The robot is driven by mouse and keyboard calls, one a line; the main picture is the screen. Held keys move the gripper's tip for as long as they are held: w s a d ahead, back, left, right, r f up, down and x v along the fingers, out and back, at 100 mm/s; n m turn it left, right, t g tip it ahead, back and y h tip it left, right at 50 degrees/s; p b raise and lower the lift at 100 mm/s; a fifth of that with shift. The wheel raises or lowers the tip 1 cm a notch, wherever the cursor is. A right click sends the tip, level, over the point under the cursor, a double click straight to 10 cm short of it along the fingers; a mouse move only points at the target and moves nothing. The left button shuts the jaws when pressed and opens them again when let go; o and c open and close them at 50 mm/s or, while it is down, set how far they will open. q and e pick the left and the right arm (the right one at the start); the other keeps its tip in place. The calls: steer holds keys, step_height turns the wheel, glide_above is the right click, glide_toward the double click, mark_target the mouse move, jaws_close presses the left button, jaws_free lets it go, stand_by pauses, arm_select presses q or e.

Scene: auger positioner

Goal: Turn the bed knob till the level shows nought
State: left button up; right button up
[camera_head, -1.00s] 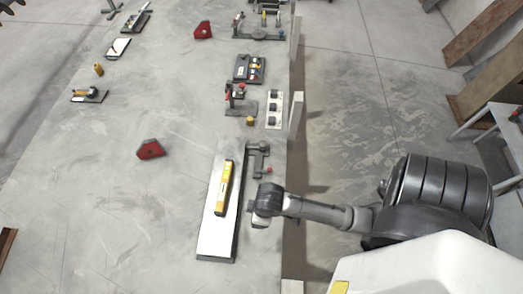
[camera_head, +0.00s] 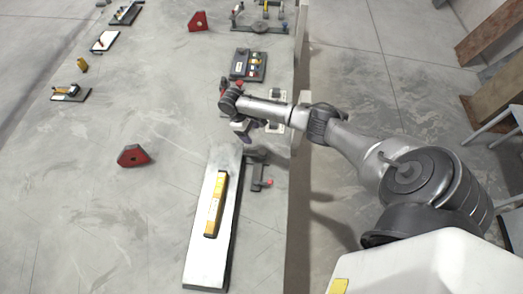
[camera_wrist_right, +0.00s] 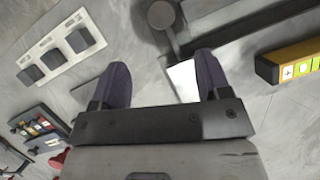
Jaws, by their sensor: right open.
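The yellow spirit level (camera_head: 215,203) lies lengthwise on a long pale bed plate (camera_head: 204,262) at lower centre. Its end also shows in the right wrist view (camera_wrist_right: 290,62); its reading is too small to tell. A dark bracket (camera_head: 258,162) with a red-tipped part (camera_head: 269,183) stands beside the bed's far right end. A dark round knob-like disc (camera_wrist_right: 161,14) shows at the top of the wrist view, ahead of the fingers; I cannot tell if it is the bed knob. My right gripper (camera_head: 245,130) is open and empty, above the table just beyond the bed. Its fingers also show in the wrist view (camera_wrist_right: 162,78).
A white panel with dark square buttons (camera_wrist_right: 61,46) and a dark panel with coloured buttons (camera_head: 248,64) lie beyond the gripper. A red block (camera_head: 132,156) sits left of the bed. The table's right edge runs under my right arm.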

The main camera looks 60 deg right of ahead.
mark_target(262, 151)
steer(key=x, duration=1)
steer(key=shift+a+f, duration=0.1)
steer(key=shift+f, duration=0.05)
steer(key=shift+b+x, duration=0.35)
steer(key=shift+x, duration=0.45)
steer(key=shift+s+f, duration=0.1)
steer(key=c, duration=0.9)
